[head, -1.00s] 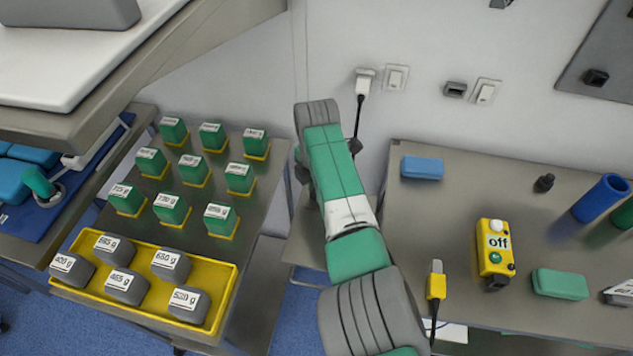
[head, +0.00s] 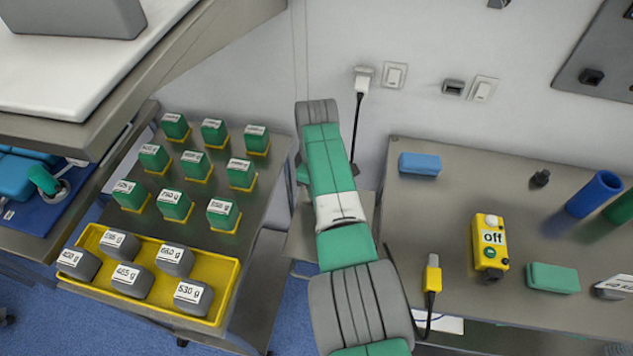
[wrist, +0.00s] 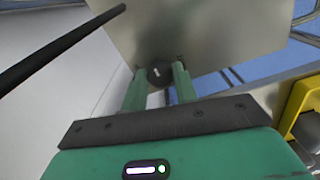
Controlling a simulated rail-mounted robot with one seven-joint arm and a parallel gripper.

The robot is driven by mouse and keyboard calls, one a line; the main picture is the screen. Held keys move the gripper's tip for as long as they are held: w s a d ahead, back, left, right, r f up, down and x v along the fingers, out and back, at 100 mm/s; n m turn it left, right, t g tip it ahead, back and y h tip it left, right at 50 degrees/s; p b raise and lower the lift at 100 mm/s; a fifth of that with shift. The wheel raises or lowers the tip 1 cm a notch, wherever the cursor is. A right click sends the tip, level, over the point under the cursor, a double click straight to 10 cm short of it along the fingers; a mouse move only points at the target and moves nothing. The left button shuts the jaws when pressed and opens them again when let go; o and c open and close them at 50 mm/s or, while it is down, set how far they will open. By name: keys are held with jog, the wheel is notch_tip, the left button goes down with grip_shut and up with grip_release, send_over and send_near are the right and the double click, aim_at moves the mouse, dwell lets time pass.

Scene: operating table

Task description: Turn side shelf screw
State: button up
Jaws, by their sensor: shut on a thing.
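In the wrist view, the two green fingers of my gripper (wrist: 157,82) stand either side of a dark round screw head (wrist: 158,73) with a light mark on it. The fingers are shut on the screw. The screw sits at the near edge of a grey metal panel (wrist: 215,35), which seems to be the side shelf. In the head view, my green and grey arm spans the gap between the two tables, and the gripper and screw are hidden.
The left table carries green labelled blocks (head: 193,165) and a yellow tray (head: 232,285) of grey weights. The right table (head: 420,235) holds a yellow box marked "off" (head: 490,243) and other items. A black cable crosses the wrist view at upper left (wrist: 60,45).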

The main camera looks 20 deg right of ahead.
jog(key=m, duration=1.3)
jog(key=shift+m, duration=0.4)
jog(key=m, duration=0.4)
jog(key=shift+a, duration=0.1)
jog(key=m, duration=0.4)
jog(key=shift+r, duration=0.1)
jog(key=shift+m, duration=0.5)
jog(key=o, duration=1)
